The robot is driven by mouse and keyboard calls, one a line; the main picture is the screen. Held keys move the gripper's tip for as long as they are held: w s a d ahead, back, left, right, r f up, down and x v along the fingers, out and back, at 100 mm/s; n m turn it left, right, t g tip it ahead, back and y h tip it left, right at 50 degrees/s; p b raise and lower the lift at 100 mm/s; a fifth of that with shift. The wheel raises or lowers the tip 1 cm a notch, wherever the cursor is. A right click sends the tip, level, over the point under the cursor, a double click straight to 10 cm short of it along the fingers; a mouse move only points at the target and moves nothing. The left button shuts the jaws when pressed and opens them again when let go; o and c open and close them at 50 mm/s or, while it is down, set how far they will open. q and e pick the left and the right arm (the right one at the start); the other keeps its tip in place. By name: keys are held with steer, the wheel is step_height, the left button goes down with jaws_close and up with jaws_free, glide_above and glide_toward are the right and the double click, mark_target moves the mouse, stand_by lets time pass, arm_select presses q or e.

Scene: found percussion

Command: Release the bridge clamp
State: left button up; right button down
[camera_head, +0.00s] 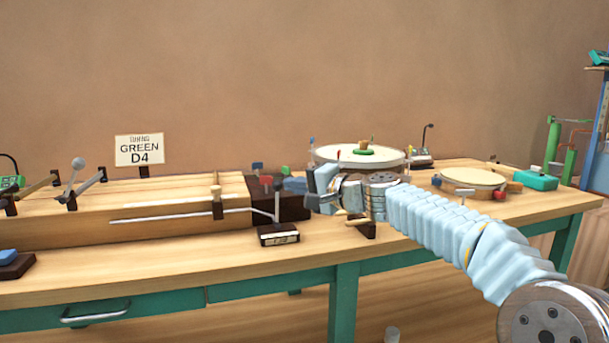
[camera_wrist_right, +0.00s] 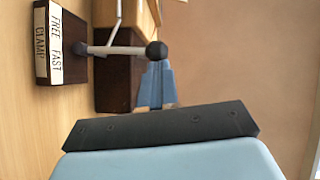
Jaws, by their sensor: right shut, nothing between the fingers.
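The bridge clamp is a dark block (camera_head: 278,237) at the front edge of the bench, with a thin pale lever (camera_head: 277,208) standing roughly upright. In the right wrist view, the clamp base (camera_wrist_right: 72,65) has a white label reading FREE, FAST and CLAMP. Its lever (camera_wrist_right: 115,50) ends in a black ball knob (camera_wrist_right: 157,52). My right gripper (camera_head: 288,184) is shut and empty beside the lever's top. Its blue fingertips (camera_wrist_right: 157,68) lie close to the knob; I cannot tell whether they touch. My left gripper is out of view.
A long wooden string box (camera_head: 150,230) fills the left of the bench. Coloured pegs (camera_head: 266,181) stand close behind the clamp. A round white drum (camera_head: 358,153) and a smaller drum (camera_head: 472,177) sit to the right. A sign (camera_head: 139,149) reads GREEN D4.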

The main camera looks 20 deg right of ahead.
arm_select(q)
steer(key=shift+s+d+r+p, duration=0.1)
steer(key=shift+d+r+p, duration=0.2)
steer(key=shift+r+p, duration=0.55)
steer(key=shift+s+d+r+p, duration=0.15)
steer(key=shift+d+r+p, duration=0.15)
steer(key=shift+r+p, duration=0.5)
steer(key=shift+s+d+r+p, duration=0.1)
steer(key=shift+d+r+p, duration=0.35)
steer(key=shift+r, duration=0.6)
arm_select(e)
steer(key=shift+s+a+r+n+g+h, duration=0.1)
steer(key=shift+a+n+g+h, duration=0.25)
steer(key=shift+a, duration=0.35)
steer(key=shift+w+a+r+n+g+h, duration=0.15)
steer(key=shift+a+n, duration=0.3)
steer(key=shift+a, duration=0.3)
steer(key=shift+s+a+r+n+g+h, duration=0.1)
steer(key=shift+s+a+n+h, duration=0.1)
steer(key=shift+a+n, duration=0.35)
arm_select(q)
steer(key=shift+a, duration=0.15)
arm_select(e)
steer(key=shift+a, duration=0.3)
